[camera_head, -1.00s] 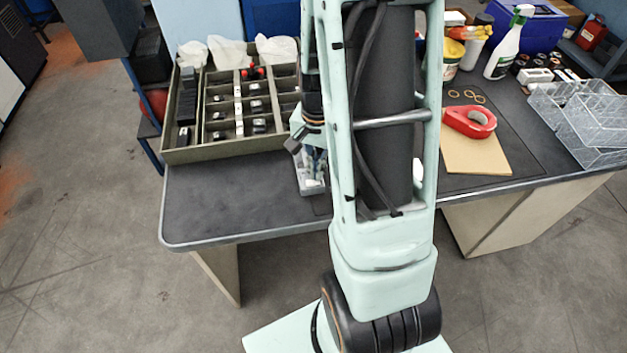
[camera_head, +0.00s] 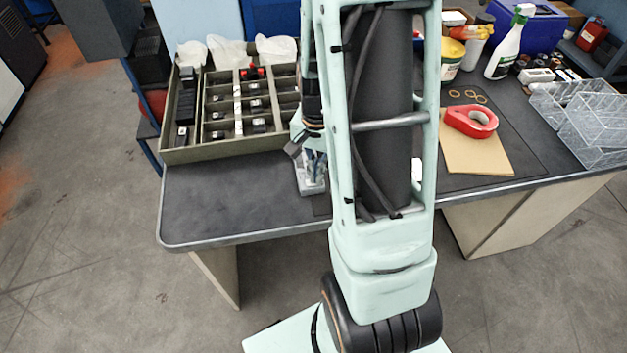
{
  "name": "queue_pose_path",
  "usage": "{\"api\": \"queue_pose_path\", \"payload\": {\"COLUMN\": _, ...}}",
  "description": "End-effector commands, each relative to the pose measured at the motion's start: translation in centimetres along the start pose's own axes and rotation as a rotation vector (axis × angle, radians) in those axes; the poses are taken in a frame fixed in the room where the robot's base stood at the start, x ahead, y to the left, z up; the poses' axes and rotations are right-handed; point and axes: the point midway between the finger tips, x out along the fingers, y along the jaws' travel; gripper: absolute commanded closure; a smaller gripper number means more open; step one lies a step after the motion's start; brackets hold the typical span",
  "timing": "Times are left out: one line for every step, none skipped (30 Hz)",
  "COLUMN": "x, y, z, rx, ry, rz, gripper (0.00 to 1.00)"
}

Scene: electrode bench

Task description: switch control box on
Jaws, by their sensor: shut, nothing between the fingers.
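A small light grey box (camera_head: 308,188), which looks like the control box, sits on the dark bench top near the front edge, just left of my arm. My gripper (camera_head: 316,177) is shut and empty, pointing down at the box's top. My arm covers the right side of this area. The switch on the box is too small and hidden to make out, and I cannot tell whether the fingers touch it.
A divided tray (camera_head: 210,155) with black parts and white bags stands left of the gripper. A red tape roll (camera_head: 470,121) lies on a tan board (camera_head: 475,155) to the right. The bench's front left (camera_head: 225,205) is bare.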

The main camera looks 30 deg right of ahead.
Motion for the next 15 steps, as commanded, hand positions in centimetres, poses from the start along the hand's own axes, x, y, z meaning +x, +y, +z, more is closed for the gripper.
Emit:
{"api": "queue_pose_path", "payload": {"x": 0.2, "y": 0.0, "z": 0.0, "rx": 0.0, "ry": -0.001, "rz": 0.0, "gripper": 1.0}}
{"api": "queue_pose_path", "payload": {"x": 0.2, "y": 0.0, "z": 0.0, "rx": 0.0, "ry": -0.001, "rz": 0.0, "gripper": 1.0}}
{"api": "queue_pose_path", "payload": {"x": 0.2, "y": 0.0, "z": 0.0, "rx": 0.0, "ry": -0.001, "rz": 0.0, "gripper": 1.0}}
{"api": "queue_pose_path", "payload": {"x": 0.2, "y": 0.0, "z": 0.0, "rx": 0.0, "ry": 0.0, "rz": 0.0, "gripper": 1.0}}
{"api": "queue_pose_path", "payload": {"x": 0.1, "y": 0.0, "z": 0.0, "rx": 0.0, "ry": 0.0, "rz": 0.0, "gripper": 1.0}}
{"api": "queue_pose_path", "payload": {"x": 0.0, "y": 0.0, "z": 0.0, "rx": 0.0, "ry": 0.0, "rz": 0.0, "gripper": 1.0}}
{"api": "queue_pose_path", "payload": {"x": -0.1, "y": 0.0, "z": 0.0, "rx": 0.0, "ry": 0.0, "rz": 0.0, "gripper": 1.0}}
{"api": "queue_pose_path", "payload": {"x": -0.2, "y": 0.0, "z": 0.0, "rx": 0.0, "ry": 0.0, "rz": 0.0, "gripper": 1.0}}
{"api": "queue_pose_path", "payload": {"x": -0.5, "y": 0.0, "z": 0.0, "rx": 0.0, "ry": 0.0, "rz": 0.0, "gripper": 1.0}}
{"api": "queue_pose_path", "payload": {"x": -0.7, "y": 0.0, "z": 0.0, "rx": 0.0, "ry": 0.0, "rz": 0.0, "gripper": 1.0}}
{"api": "queue_pose_path", "payload": {"x": -0.9, "y": 0.0, "z": 0.0, "rx": 0.0, "ry": 0.0, "rz": 0.0, "gripper": 1.0}}
{"api": "queue_pose_path", "payload": {"x": -1.3, "y": 0.0, "z": 0.0, "rx": 0.0, "ry": 0.0, "rz": 0.0, "gripper": 1.0}}
{"api": "queue_pose_path", "payload": {"x": -1.6, "y": 0.0, "z": 0.0, "rx": 0.0, "ry": 0.0, "rz": 0.0, "gripper": 1.0}}
{"api": "queue_pose_path", "payload": {"x": -1.8, "y": 0.0, "z": 0.0, "rx": 0.0, "ry": 0.0, "rz": 0.0, "gripper": 1.0}}
{"api": "queue_pose_path", "payload": {"x": -2.1, "y": 0.0, "z": 0.0, "rx": 0.0, "ry": 0.0, "rz": 0.0, "gripper": 1.0}}
